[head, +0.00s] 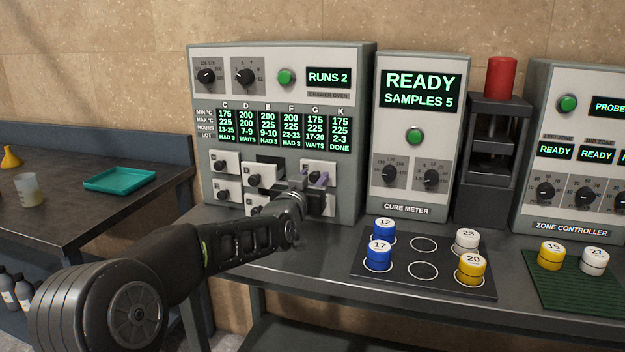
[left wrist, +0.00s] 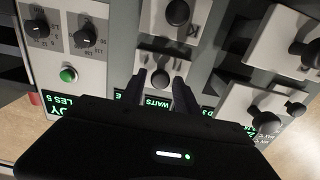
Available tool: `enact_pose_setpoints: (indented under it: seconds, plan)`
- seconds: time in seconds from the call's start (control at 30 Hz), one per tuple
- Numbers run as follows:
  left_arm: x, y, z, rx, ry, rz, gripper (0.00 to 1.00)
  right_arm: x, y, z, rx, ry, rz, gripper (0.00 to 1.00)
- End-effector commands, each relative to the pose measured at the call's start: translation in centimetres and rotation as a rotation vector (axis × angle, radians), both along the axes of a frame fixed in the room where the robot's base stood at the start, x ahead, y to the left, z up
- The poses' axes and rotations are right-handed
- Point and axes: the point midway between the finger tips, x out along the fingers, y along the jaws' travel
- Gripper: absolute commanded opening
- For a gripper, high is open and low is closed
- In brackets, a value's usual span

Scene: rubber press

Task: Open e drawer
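The drawer oven (head: 367,120) has two rows of small white drawers with dark knobs under its display. My left gripper (head: 318,180) is at the top right drawer (head: 322,168). In the left wrist view its two fingers (left wrist: 160,88) stand on either side of that drawer's dark knob (left wrist: 161,78), with the knob between them. The fingers look apart, and I cannot tell whether they touch the knob. My left wrist partly hides the lower drawers. My right gripper is not in view.
The top middle drawer (head: 262,177) appears pulled out. The cure meter (head: 415,150) stands to the right. A dark tray (head: 400,280) with several numbered pucks lies in front of it. The side table has a teal tray (head: 120,179) and a beaker (head: 28,190).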

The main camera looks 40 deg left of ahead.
Motion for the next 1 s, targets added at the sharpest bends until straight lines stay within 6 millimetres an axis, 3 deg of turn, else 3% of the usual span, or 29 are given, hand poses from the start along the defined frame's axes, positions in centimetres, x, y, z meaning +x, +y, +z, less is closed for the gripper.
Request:
enact_pose_setpoints:
  seconds: [0.43, 1.0]
  plan:
    - [-0.02, -0.01, 0.00, 0.000, 0.000, 0.000, 0.00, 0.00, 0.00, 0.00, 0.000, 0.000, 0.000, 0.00]
    - [-0.02, -0.01, -0.02, 0.000, 0.000, 0.000, 0.00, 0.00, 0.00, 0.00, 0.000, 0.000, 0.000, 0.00]
